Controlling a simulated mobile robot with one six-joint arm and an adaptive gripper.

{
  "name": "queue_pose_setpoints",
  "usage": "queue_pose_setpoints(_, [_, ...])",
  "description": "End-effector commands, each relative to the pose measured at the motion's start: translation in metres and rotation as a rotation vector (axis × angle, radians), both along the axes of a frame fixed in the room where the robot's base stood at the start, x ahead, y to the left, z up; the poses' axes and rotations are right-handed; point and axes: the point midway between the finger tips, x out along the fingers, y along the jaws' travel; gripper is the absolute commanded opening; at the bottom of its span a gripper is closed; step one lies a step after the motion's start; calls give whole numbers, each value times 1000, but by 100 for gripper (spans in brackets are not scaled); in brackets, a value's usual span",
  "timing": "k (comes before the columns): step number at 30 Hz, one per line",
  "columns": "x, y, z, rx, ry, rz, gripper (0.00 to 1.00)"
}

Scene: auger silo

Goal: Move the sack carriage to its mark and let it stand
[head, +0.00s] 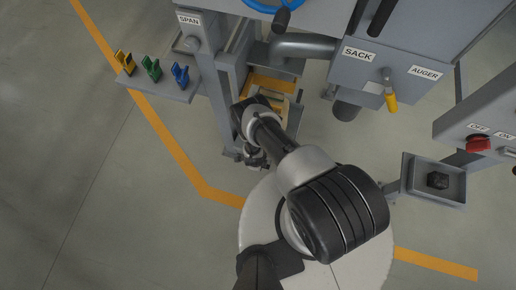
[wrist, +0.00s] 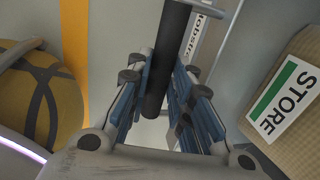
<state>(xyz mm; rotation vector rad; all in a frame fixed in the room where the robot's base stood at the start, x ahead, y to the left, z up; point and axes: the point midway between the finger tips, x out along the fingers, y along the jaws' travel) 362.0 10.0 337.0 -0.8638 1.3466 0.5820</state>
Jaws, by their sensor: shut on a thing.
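In the wrist view my gripper (wrist: 162,90) has its blue-padded fingers shut on a dark round bar (wrist: 172,40), which looks like a handle. I cannot tell for sure that the bar belongs to the sack carriage. In the head view my arm reaches in beneath the SPAN post, and its end is mostly hidden by my own links. A yellow and tan slatted piece (head: 272,84), possibly part of the carriage, shows between the grey frame posts just beyond my arm. I cannot make out the carriage's mark.
A shelf (head: 165,84) with yellow, green and blue clips stands at left. The SACK and AUGER panel (head: 385,75) is at right, near a grey tray (head: 433,181) holding a black knob. In the wrist view a STORE-labelled block (wrist: 290,95) and a strapped yellow sack (wrist: 40,95) flank my gripper.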

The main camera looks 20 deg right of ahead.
Motion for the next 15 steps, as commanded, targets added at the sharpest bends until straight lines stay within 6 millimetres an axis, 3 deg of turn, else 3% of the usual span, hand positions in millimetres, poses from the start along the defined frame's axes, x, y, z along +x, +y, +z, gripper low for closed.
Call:
queue_pose_setpoints(3, [-2,0,-1,0,3,-1,0])
queue_pose_setpoints(4, [-2,0,-1,0,3,-1,21])
queue_pose_setpoints(12, [-2,0,0,0,4,0,39])
queue_pose_setpoints(15, [-1,0,0,0,2,0,40])
